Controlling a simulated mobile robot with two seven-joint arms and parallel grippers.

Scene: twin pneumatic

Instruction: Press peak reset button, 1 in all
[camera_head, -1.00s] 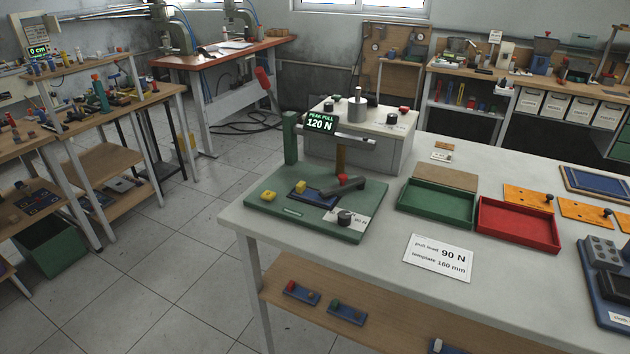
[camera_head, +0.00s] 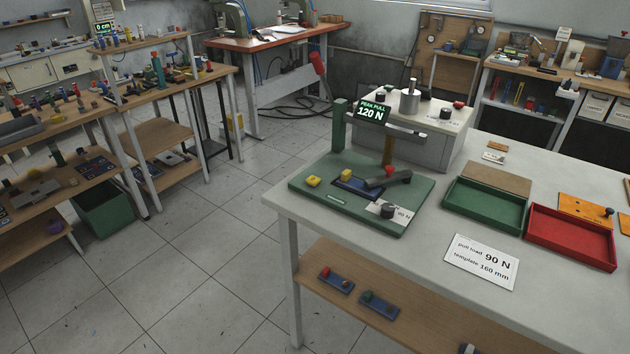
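A small display (camera_head: 371,111) above the green test rig (camera_head: 310,185) reads "PEAK PULL 120 N". The rig stands at the near left corner of the white table. It carries a dark lever (camera_head: 390,179), a red knob (camera_head: 389,170), a black knob (camera_head: 388,211) beside a small label, and yellow blocks (camera_head: 314,181). Behind it, a grey box (camera_head: 425,150) has a metal cylinder, a black knob (camera_head: 446,114) and a red knob (camera_head: 459,104) on top. I cannot read which of these is the peak reset button. Neither gripper is in view.
A card (camera_head: 482,262) on the white table reads "pull load 90 N, template 160 mm". A green tray (camera_head: 485,207) and a red tray (camera_head: 572,238) lie to the right. A lower wooden shelf (camera_head: 400,270) holds small blue fixtures. The floor left of the table is clear.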

